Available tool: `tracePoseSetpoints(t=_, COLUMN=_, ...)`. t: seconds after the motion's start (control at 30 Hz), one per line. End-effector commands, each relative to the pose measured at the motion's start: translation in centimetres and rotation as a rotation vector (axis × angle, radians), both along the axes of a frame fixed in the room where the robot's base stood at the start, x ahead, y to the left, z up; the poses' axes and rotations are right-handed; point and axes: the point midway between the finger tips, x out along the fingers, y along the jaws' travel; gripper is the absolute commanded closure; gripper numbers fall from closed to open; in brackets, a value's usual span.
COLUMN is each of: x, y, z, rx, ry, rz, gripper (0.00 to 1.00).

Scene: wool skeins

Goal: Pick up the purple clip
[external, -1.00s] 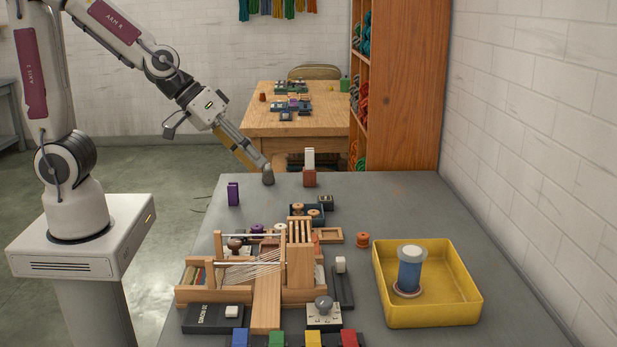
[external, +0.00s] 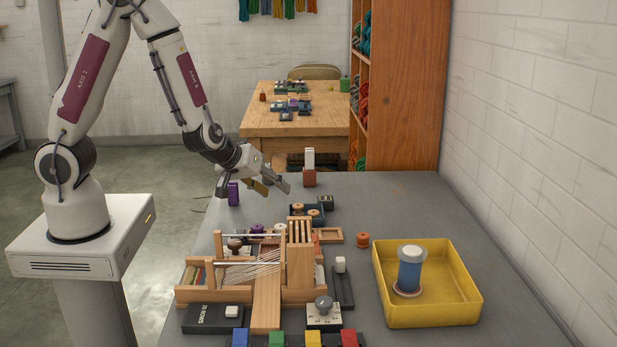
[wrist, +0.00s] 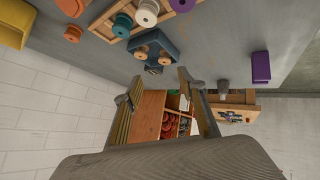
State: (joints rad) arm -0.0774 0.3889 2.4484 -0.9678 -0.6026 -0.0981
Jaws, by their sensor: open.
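The purple clip (external: 233,194) stands upright near the far left edge of the grey table. It also shows in the wrist view (wrist: 261,66), at the right, well outside the space between my fingers. My gripper (external: 274,188) is to the right of the clip in the external view, tilted down to the right, with its fingers apart. In the wrist view my gripper (wrist: 161,76) is open with nothing between its fingers. The clip is not in its grasp.
A wooden loom (external: 267,293) with spools fills the table's near middle. A yellow tray (external: 468,310) holds a blue spool (external: 410,275). A red and white block (external: 309,178) stands at the far edge. The table around the clip is mostly bare.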

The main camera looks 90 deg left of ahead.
Motion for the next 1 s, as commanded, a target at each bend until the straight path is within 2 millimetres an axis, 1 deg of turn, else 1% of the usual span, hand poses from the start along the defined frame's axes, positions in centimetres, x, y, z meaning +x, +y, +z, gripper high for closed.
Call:
tracePoseSetpoints(t=0.03, x=-0.6, y=0.9, z=-1.0, rx=0.019, ry=0.012, rz=0.035, gripper=0.6)
tracePoseSetpoints(t=0.2, x=-2.6, y=3.9, z=-3.1, rx=0.099, ry=0.041, rz=0.149, gripper=0.6)
tracePoseSetpoints(t=0.4, x=-5.7, y=7.1, z=-5.0, rx=0.212, ry=0.084, rz=0.273, gripper=0.6)
tracePoseSetpoints(t=0.6, x=-9.4, y=9.8, z=-6.2, rx=0.341, ry=0.136, rz=0.381, gripper=0.6)
tracePoseSetpoints(t=0.8, x=-12.1, y=11.4, z=-6.5, rx=0.444, ry=0.178, rz=0.45, gripper=0.6)
tracePoseSetpoints(t=1.0, x=-13.2, y=11.9, z=-6.4, rx=0.489, ry=0.194, rz=0.475, gripper=0.6)
